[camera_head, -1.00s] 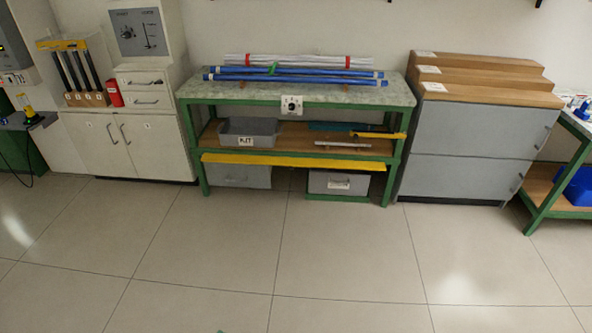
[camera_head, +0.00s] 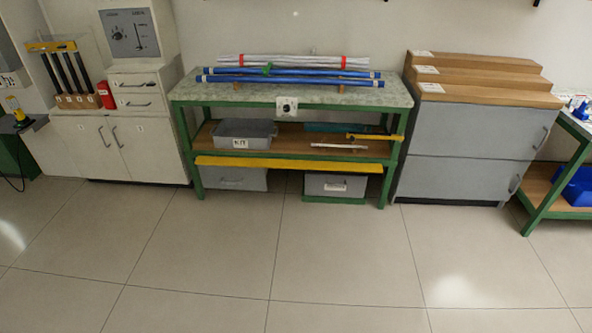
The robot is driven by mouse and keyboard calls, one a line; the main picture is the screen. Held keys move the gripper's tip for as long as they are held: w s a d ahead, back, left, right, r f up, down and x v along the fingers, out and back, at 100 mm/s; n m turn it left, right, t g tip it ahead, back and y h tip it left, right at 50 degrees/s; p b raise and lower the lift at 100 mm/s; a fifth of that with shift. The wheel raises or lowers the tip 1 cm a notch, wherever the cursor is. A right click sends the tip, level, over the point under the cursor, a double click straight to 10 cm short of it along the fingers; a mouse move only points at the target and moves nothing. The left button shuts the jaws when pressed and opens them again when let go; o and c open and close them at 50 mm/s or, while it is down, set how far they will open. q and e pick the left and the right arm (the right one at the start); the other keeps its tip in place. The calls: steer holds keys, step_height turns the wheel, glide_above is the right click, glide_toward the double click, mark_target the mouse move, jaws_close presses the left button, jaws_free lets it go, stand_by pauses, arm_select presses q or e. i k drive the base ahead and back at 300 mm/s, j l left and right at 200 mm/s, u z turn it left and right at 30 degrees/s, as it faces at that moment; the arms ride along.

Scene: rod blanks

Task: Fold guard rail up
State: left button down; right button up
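A long yellow rail (camera_head: 288,164), which looks like the guard rail, runs along the front of the green-framed bench (camera_head: 290,104), just below its wooden middle shelf (camera_head: 290,147). It lies level and spans nearly the full width between the front legs. Its hinges are too small to make out. Neither of my grippers shows in the head view, and nothing touches the rail.
White and blue rods (camera_head: 290,72) lie on the bench top. A grey KIT bin (camera_head: 244,134) and several tools sit on the middle shelf. White cabinets (camera_head: 120,146) stand left, a stepped grey cabinet (camera_head: 470,130) right. The tiled floor (camera_head: 270,255) in front is clear.

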mark_target(287, 165)
steer(key=i+z, duration=0.2)
steer(key=i, duration=0.55)
steer(key=i+z, duration=0.15)
steer(key=i, duration=0.55)
steer(key=i+j+z, duration=0.2)
steer(key=i, duration=0.55)
